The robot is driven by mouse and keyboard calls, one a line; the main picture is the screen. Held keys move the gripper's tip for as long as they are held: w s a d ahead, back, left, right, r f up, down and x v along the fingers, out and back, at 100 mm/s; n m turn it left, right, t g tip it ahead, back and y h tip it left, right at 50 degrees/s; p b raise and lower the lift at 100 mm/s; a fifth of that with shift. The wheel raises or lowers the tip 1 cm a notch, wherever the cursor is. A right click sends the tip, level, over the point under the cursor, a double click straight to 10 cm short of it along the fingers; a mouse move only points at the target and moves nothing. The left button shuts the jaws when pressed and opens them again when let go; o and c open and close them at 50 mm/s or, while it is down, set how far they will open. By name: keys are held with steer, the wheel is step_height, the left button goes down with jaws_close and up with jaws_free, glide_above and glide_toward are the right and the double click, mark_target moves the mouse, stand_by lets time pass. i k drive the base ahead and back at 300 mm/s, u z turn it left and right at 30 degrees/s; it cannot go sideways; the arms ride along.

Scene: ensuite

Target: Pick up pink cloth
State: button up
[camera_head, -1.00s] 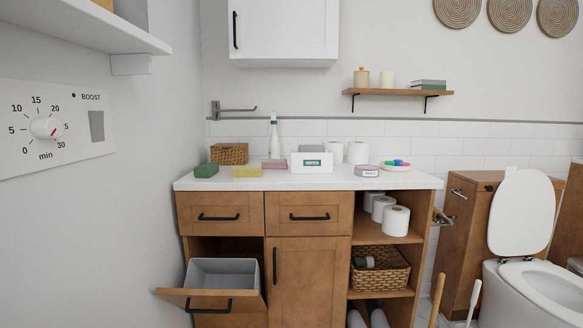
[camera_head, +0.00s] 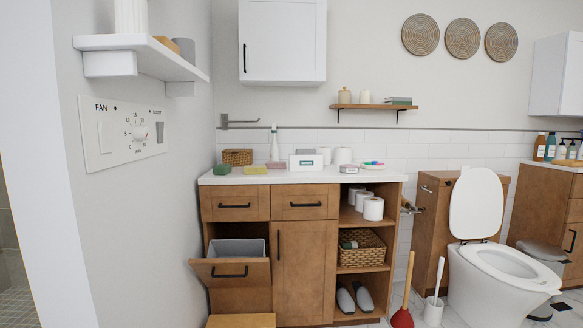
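A small folded pink item, likely the pink cloth (camera_head: 277,165), lies on the white countertop (camera_head: 330,177) of the wooden cabinet. It is at the foot of a white spray bottle (camera_head: 274,145). A yellow item (camera_head: 255,170) lies to its left and a white box of wipes (camera_head: 305,162) stands to its right. My gripper is not in view.
A tilted-out bin drawer (camera_head: 228,271) juts from the cabinet's lower left, above a wooden step or stool (camera_head: 241,321). A plunger (camera_head: 403,316), toilet brush (camera_head: 434,309) and toilet (camera_head: 495,266) stand at right. A wall shelf (camera_head: 150,58) juts out at left.

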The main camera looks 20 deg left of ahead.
mark_target(271, 165)
steer(key=z, duration=0.2)
steer(key=i, duration=1.4)
steer(key=u, duration=0.45)
steer(key=i, duration=1.05)
steer(key=u, duration=0.85)
